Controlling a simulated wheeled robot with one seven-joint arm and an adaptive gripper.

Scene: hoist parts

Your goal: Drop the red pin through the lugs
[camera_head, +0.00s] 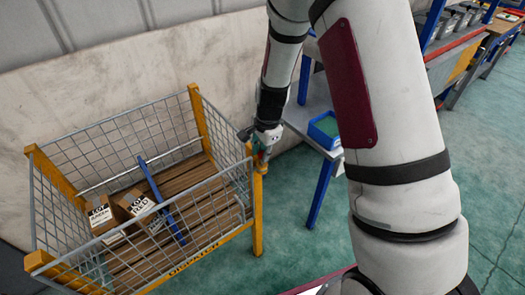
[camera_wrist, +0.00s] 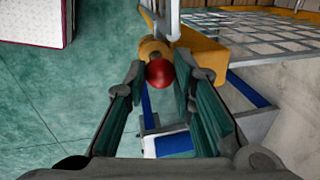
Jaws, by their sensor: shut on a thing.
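The red pin (camera_wrist: 160,72) shows in the wrist view as a round red head between my fingertips. My gripper (camera_wrist: 159,82) is shut on it. Just beyond the head is a yellow lug (camera_wrist: 154,49) by the yellow corner post (camera_wrist: 200,50) of the wire cage. The pin's shank is hidden behind its head, so I cannot tell whether it is in the lugs. In the head view my gripper (camera_head: 262,153) is at the top of the cage's right corner post (camera_head: 256,215), and the pin is too small to make out.
A grey bench (camera_head: 312,115) with a blue tray (camera_head: 325,130) stands just right of my gripper. Green floor is open at the right.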

